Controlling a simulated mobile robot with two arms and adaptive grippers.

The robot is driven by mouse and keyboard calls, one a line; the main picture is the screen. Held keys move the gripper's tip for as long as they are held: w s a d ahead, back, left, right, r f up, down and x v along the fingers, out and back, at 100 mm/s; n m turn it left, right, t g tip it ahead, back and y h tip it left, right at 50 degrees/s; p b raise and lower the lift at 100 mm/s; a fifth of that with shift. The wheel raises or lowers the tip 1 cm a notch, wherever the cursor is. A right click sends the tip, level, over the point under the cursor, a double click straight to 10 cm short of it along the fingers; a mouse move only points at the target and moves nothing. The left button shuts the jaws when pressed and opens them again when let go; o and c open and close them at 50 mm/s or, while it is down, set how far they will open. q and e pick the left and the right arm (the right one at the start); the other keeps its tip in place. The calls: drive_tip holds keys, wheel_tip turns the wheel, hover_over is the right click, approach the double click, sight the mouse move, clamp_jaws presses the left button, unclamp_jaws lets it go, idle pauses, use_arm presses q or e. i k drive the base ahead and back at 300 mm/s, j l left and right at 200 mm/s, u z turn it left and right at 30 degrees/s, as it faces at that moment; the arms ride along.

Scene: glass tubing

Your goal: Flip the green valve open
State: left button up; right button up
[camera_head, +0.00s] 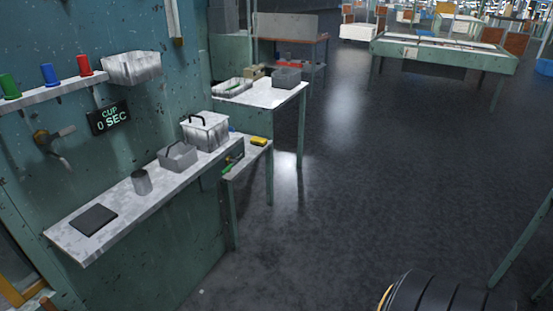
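A small bright green handle (228,168), which looks like the green valve, shows at the front edge of the low side shelf, just right of the long white shelf. It is too small to tell how it is turned. A second small green mark shows beside the yellow item on the same low shelf. A brass-coloured tap (41,137) with a grey handle and a spout is on the green wall at the left.
The long white shelf (118,212) holds a dark pad (94,220), a grey cup (142,182), a grey basket (177,157) and a white lidded box (206,131). A yellow item (258,141) lies beyond.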

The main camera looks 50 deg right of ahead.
sight(233, 161)
drive_tip(key=z, duration=1.15)
